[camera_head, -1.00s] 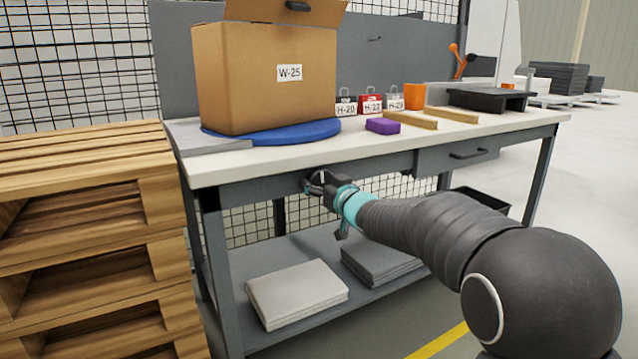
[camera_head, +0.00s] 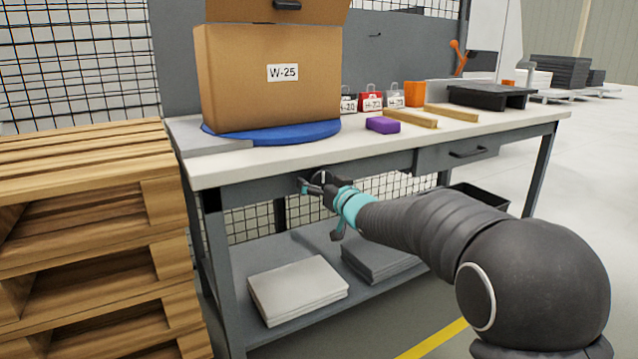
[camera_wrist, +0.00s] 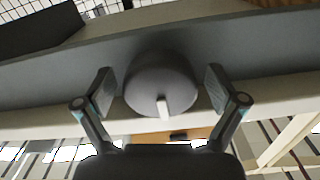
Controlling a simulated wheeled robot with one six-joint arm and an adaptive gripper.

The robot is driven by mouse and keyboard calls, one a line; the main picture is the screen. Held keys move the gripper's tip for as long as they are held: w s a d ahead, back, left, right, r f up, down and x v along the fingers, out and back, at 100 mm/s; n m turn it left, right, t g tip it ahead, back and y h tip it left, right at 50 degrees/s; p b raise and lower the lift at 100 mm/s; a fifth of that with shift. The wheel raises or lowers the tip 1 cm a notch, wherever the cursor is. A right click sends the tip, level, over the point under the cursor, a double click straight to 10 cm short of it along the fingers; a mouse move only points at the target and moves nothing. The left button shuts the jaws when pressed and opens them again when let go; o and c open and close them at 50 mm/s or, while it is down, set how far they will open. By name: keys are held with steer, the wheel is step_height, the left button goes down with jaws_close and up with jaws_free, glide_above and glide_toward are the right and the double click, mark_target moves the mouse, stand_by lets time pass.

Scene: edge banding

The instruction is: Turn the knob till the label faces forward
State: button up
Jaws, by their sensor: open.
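The grey round knob (camera_wrist: 155,80) with a white pointer mark is on the front face of the bench, under its top. My gripper (camera_wrist: 158,88) is open, with one finger on each side of the knob and small gaps showing. In the head view my gripper (camera_head: 316,187) is at the bench's front rail and largely hides the knob. A cardboard box (camera_head: 235,85) stands on a blue turntable (camera_head: 300,133) on the bench top. Its white label W-25 (camera_head: 282,72) is on the broad side turned towards the camera.
Small padlock-like tagged items (camera_head: 372,101), a purple block (camera_head: 382,125) and wooden strips (camera_head: 410,118) lie on the bench top right of the box. Stacked wooden pallets (camera_head: 90,230) stand close on the left. A drawer (camera_head: 458,156) is to the right of my gripper.

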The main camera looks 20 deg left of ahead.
steer(key=v, duration=1.2)
steer(key=w+d+f+m+h, duration=0.1)
steer(key=w+d+f+h, duration=0.1)
steer(key=d+f+h, duration=0.45)
steer(key=s+d+f+m+g+h, duration=0.2)
steer(key=s+d+f+h, duration=0.25)
steer(key=d+f, duration=0.3)
steer(key=s+d+r+m+g+h, duration=0.1)
steer(key=s+d, duration=0.5)
steer(key=s, duration=0.4)
steer(key=s+d+r+m+g+h+p, duration=0.1)
steer(key=s+d+r+m, duration=0.1)
steer(key=s+d, duration=0.5)
steer(key=s+d+r+m+g, duration=0.1)
steer(key=s+d, duration=0.6)
steer(key=s, duration=0.7)
steer(key=shift+r+m+g+h, duration=0.4)
steer(key=shift+m+g, duration=0.1)
steer(key=shift+m, duration=0.2)
